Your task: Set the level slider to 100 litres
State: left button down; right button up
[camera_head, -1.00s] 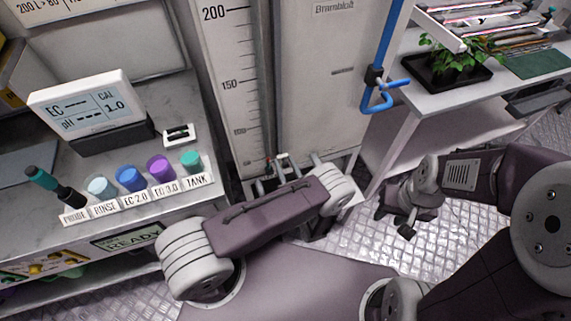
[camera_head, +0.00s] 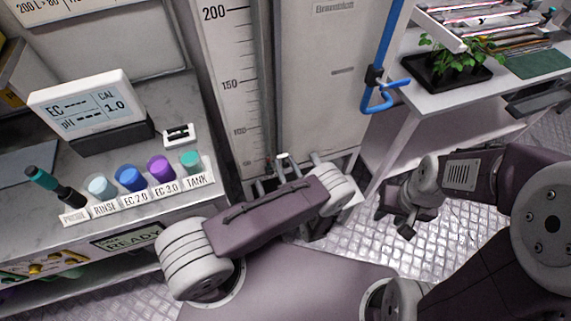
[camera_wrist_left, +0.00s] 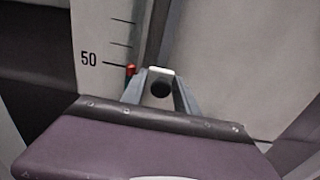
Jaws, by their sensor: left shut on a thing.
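The level scale (camera_head: 228,60) is a tall white strip with black marks; 200, 150 and a partly blurred 100 show in the head view. In the left wrist view the scale (camera_wrist_left: 100,30) shows its 50 mark. A small red pointer (camera_wrist_left: 130,70) sits close to the 50 line, just left of my fingers. My left gripper (camera_wrist_left: 160,76) is shut on the slider, which is mostly hidden between the fingers. In the head view my left gripper (camera_head: 268,178) is low at the scale's foot, partly hidden by my own wrist. My right gripper (camera_head: 405,213) hangs off to the right, away from the scale; its jaw state is unclear.
A bench at left holds a meter (camera_head: 85,108) and several coloured-cap bottles. A blue pipe (camera_head: 383,55) stands right of the tank panel (camera_head: 325,85). A white shelf (camera_head: 440,90) with a potted plant is at right. The scale above my left gripper looks clear.

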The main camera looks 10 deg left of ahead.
aim_at(287, 163)
pick_arm(q)
jog(key=shift+w+d+r, duration=0.1)
jog(key=shift+d+r, duration=0.05)
jog(key=shift+d, duration=0.05)
notch_tip(287, 163, up, 17)
jog(key=p, duration=1.2)
jog(key=c, duration=1.2)
grip_release()
jog(key=shift+f, duration=0.2)
